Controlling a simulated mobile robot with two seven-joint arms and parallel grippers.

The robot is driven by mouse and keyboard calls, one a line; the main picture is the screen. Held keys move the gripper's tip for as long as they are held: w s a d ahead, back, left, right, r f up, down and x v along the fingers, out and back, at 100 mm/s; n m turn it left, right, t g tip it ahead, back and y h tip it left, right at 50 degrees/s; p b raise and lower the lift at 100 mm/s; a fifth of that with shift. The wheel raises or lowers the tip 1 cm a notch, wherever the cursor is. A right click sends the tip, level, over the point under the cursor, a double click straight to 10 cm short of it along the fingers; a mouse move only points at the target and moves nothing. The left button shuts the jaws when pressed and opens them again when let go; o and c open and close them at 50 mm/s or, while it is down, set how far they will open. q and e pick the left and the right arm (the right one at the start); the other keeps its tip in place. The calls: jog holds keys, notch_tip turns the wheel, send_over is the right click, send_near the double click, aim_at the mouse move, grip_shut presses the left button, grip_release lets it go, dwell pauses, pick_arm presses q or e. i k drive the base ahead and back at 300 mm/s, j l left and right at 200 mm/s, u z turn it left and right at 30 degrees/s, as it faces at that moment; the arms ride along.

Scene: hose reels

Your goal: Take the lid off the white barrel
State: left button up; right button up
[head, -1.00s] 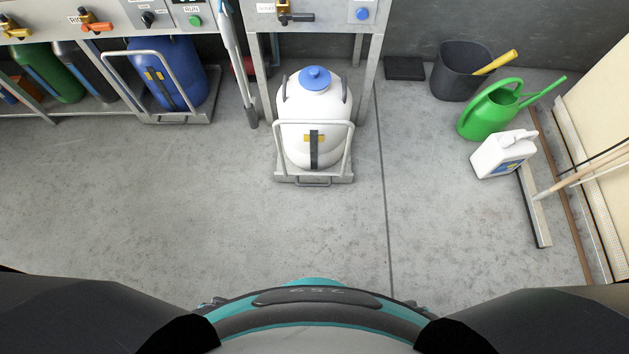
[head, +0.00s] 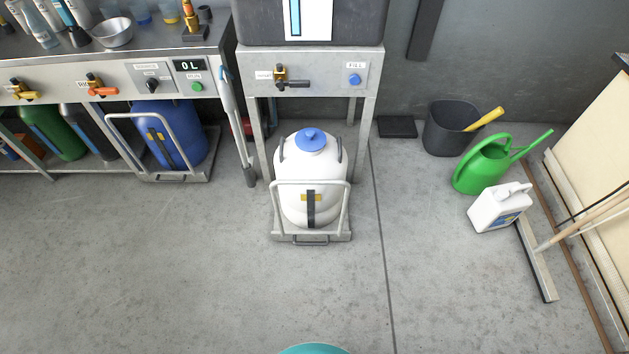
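The white barrel (head: 304,211) stands upright on a small metal trolley (head: 311,237) in the middle of the head view. Its blue lid (head: 311,139) with a raised knob sits on top. A dark strap with a yellow buckle runs down its front, and the trolley's handle bar crosses in front of it. The barrel is at the front of a metal stand, between its legs. Neither of my grippers is in view.
The stand (head: 325,78) overhangs behind the lid, with a valve and a blue button. A blue barrel (head: 173,138) is under the left bench. A green watering can (head: 482,168), white jug (head: 498,207) and dark bucket (head: 449,131) stand right.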

aim_at(309, 139)
jog(key=i+l+u, duration=0.1)
jog(key=l, duration=0.25)
jog(key=i+l+u, duration=0.15)
jog(key=i+l, duration=0.15)
jog(key=i+l+u, duration=0.1)
jog(key=l, duration=0.35)
